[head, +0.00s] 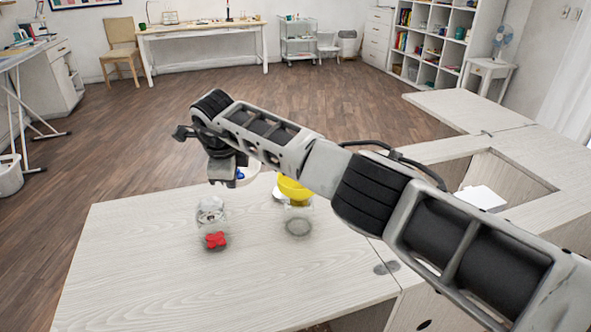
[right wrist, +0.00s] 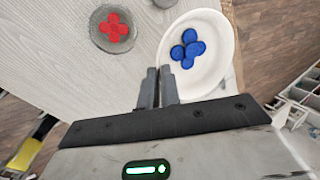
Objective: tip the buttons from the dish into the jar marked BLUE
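The white dish (right wrist: 222,70) holds several blue buttons (right wrist: 188,50) in the right wrist view; in the head view the dish (head: 252,171) is partly behind my right gripper (head: 226,182). In the right wrist view my right gripper (right wrist: 158,72) has its fingers close together at the dish's rim, apparently pinching it. A clear jar with red buttons (head: 215,240) stands on the table, also in the right wrist view (right wrist: 113,28). No BLUE marking is readable. My left gripper is out of view.
A yellow object (head: 293,188) is partly hidden behind my right arm, which crosses above the pale table (head: 150,260). The table's left and front parts are bare. A cabinet with an open recess (head: 505,180) adjoins on the right.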

